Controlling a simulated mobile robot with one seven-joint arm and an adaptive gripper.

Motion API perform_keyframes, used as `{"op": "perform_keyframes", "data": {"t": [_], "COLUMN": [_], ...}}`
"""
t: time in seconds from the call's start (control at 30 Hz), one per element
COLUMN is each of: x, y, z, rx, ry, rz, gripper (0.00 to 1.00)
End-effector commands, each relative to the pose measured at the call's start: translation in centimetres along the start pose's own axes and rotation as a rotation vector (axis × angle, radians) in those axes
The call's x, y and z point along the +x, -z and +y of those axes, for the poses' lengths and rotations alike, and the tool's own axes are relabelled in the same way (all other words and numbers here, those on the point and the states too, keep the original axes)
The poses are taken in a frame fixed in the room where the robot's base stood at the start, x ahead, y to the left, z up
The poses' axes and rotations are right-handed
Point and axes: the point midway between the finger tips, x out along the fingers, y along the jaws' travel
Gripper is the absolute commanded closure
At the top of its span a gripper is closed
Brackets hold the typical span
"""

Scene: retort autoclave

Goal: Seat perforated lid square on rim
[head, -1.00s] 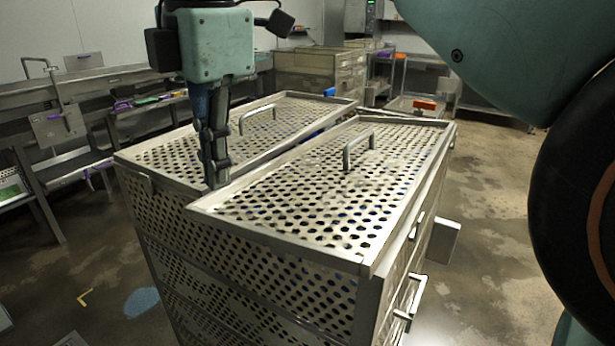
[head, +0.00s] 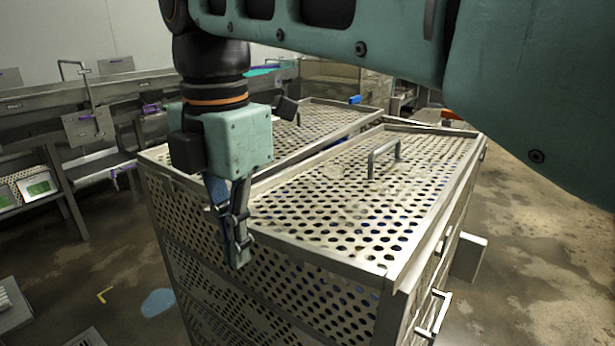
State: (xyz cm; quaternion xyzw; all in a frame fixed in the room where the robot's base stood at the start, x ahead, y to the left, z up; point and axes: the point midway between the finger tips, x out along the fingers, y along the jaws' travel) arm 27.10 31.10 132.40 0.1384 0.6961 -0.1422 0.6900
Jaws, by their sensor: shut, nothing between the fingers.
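A perforated metal lid (head: 345,215) with a bar handle (head: 384,158) lies on top of the nearer right perforated crate (head: 300,292). It lies nearly flat; I cannot tell whether every edge sits square on the rim. A second perforated lid (head: 318,128) with its own handle covers the crate area to its left. My gripper (head: 238,262) is shut and empty, pointing down at the near left corner of the right lid. Its fingertips overlap the crate's near side in the picture, below lid height, and hide that corner. I cannot tell whether they touch.
Handles (head: 436,312) stick out from the crate's right side. A metal bench (head: 90,120) runs along the left wall. Another crate stack (head: 332,78) stands behind. My arm crosses the top and right of the view. Wet floor (head: 530,240) is open at right.

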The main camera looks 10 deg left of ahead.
Motion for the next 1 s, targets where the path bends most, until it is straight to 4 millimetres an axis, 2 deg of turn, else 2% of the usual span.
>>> {"op": "perform_keyframes", "data": {"t": [0.03, 0.23, 0.7, 1.0], "x": [-0.8, -0.7, -0.6, -0.8], "y": [-0.5, -2.3, -3.0, -6.8], "z": [-0.1, -0.1, -0.1, -0.1], "rx": [-0.001, -0.002, -0.001, 0.000], "ry": [-0.009, -0.008, -0.007, -0.006], "rz": [-0.012, -0.009, -0.007, -0.009], "gripper": [1.00, 1.00, 1.00, 1.00]}}
